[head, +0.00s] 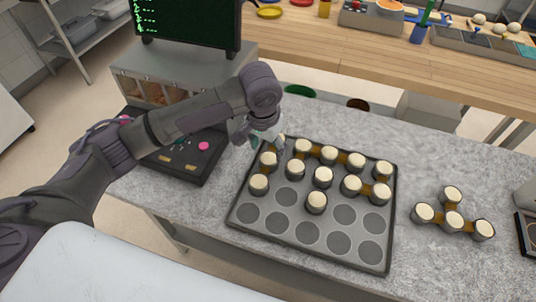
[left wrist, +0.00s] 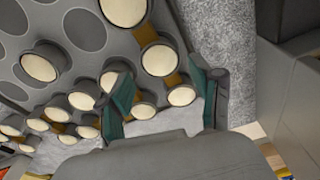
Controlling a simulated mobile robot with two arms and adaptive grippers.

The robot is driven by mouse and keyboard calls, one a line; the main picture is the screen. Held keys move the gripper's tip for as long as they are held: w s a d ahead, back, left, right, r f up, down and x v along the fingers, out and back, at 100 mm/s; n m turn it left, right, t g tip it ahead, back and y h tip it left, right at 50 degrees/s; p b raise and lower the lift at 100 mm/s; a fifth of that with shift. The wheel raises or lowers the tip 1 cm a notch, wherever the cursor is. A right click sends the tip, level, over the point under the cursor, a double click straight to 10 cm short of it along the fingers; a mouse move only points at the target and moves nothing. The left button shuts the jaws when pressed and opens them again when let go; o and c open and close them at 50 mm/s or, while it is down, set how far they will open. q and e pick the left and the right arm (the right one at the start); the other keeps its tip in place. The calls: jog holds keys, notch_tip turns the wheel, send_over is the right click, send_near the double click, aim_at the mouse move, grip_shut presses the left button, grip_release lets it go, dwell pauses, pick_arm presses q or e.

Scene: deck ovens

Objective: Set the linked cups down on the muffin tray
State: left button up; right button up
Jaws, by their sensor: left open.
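The dark muffin tray (head: 308,251) lies on the grey counter. Several grey cups with cream tops, joined by brown links, sit in its back and middle wells. Empty round wells show at its front. Another group of linked cups (head: 452,218) stands on the counter to the right of the tray. My left gripper (head: 268,138) is over the tray's back left corner, close to the cups there. In the left wrist view its green-padded fingers (left wrist: 165,98) are apart, with linked cups (left wrist: 160,60) beyond and between them. Whether a finger touches a cup is unclear. My right gripper is out of view.
A black control panel (head: 172,160) and a monitor (head: 188,22) stand to the left of the tray. A dark-edged device (head: 525,232) is at the far right. The counter between the tray and the loose cups is clear. A wooden table (head: 360,62) stands behind.

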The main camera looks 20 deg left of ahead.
aim_at(265, 162)
pick_arm(q)
notch_tip(265, 162, up, 8)
jog(key=shift+s+f, duration=0.2)
jog(key=shift+s, duration=0.25)
